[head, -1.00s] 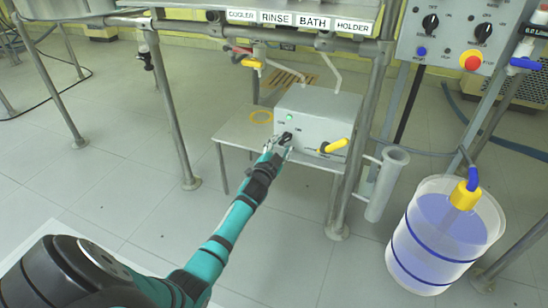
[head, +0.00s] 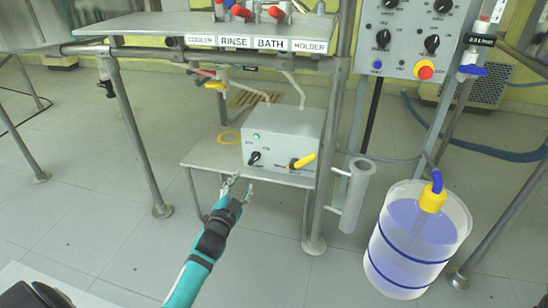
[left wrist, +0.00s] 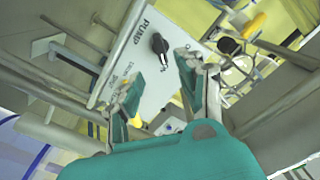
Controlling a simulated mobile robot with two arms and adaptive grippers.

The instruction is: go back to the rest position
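My left gripper (head: 238,186) is in front of and below the grey pump box (head: 284,134), apart from it. Its fingers are spread with nothing between them. In the left wrist view the open fingers (left wrist: 160,80) frame the box's front, with the black knob (left wrist: 159,43) beyond them. In the head view the box has a lit green lamp, a black knob (head: 254,158) and a yellow handle (head: 303,161). My right gripper is not in view.
The box stands on a low shelf (head: 212,155) under a metal rack (head: 230,56) labelled RINSE, BATH and HOLDER. A bucket of blue liquid (head: 412,240) stands at the right. The floor (head: 110,230) at left is open.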

